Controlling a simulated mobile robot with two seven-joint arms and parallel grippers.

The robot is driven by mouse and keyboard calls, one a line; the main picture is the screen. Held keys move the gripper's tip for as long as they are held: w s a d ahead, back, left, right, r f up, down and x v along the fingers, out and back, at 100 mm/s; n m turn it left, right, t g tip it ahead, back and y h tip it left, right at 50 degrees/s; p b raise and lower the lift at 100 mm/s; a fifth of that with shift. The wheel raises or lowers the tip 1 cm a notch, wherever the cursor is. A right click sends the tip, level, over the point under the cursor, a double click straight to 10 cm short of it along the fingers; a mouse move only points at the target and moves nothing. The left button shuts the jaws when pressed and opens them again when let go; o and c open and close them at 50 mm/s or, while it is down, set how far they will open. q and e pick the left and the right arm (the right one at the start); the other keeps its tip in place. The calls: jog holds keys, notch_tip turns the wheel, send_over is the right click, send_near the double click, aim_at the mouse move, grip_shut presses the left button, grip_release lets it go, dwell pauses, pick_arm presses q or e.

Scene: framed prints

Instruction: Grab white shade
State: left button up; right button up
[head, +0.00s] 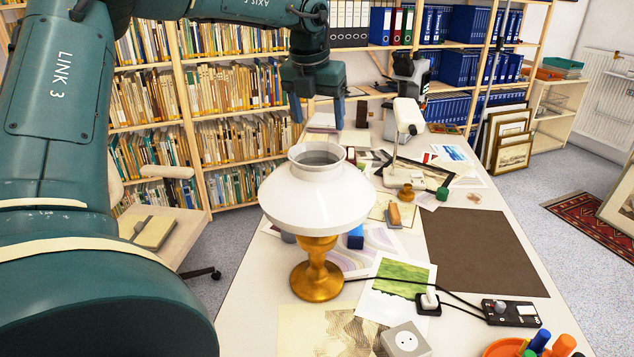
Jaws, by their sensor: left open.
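The white shade (317,201) is a glossy, wide dome with an open collar at its top. It sits upright on a brass lamp base (316,272) on the table, left of the middle of the head view. My left gripper (318,116) is open and empty, with its two blue fingers pointing down. It is above and behind the shade's top opening in the picture, apart from it. My right gripper is not in view.
The long white table (253,314) holds prints, a brown mat (482,250), a white desk lamp (407,125), a black control box (511,313) with a cord, and a grey socket block (405,341). An orange tray (497,349) with pens stands at the front right. Bookshelves stand behind.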

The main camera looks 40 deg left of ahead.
aim_at(316, 125)
pick_arm(q)
notch_tip(316, 125, down, 4)
jog(key=shift+a+r+p, duration=0.1)
jog(key=shift+a+p, duration=0.05)
jog(key=shift+p, duration=0.45)
jog(key=shift+w+f, duration=0.25)
jog(key=shift+f, duration=0.35)
jog(key=shift+c, duration=0.4)
grip_shut()
jog(key=shift+r, duration=0.1)
